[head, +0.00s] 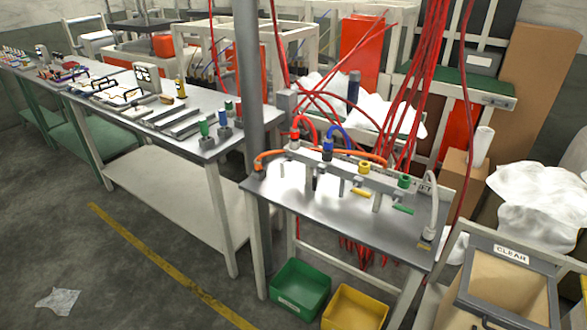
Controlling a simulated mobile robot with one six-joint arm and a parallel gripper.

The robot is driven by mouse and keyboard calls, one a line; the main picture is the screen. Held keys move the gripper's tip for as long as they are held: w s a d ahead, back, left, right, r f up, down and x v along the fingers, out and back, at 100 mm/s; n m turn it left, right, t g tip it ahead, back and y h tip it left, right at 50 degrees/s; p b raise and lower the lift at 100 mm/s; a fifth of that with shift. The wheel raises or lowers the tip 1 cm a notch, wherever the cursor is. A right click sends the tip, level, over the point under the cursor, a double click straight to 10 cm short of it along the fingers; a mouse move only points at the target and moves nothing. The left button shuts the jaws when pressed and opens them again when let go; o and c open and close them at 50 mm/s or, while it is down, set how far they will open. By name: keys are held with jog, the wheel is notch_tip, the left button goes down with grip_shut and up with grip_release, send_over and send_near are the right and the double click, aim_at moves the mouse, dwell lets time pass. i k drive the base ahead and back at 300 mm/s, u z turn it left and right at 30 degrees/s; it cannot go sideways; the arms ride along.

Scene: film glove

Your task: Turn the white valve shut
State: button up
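A pale manifold bar (345,168) stands on legs on a small grey-topped table (330,210) right of centre in the head view. Coloured fittings sit along it: red (294,135), blue (328,146), yellow (364,167) and green (404,181). A yellow lever (361,193) and a green lever (403,210) show below the bar. A white curved hose or pipe (433,218) stands at the bar's right end. I cannot clearly make out a white valve handle or its position. My gripper is not in view.
A grey post (249,75) stands behind the table's left end. Red hoses (425,75) hang behind it. A green bin (300,288) and yellow bin (355,307) sit below. A CLEAR-labelled box (510,285) is at right. Open floor (140,265) lies front left.

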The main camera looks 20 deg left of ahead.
aim_at(281, 171)
jog(key=z, duration=4.25)
jog(key=i, duration=0.1)
jog(key=u, duration=2.7)
jog(key=k, duration=0.6)
jog(key=u, duration=4.1)
jog(key=i, duration=0.15)
jog(key=z, duration=1.95)
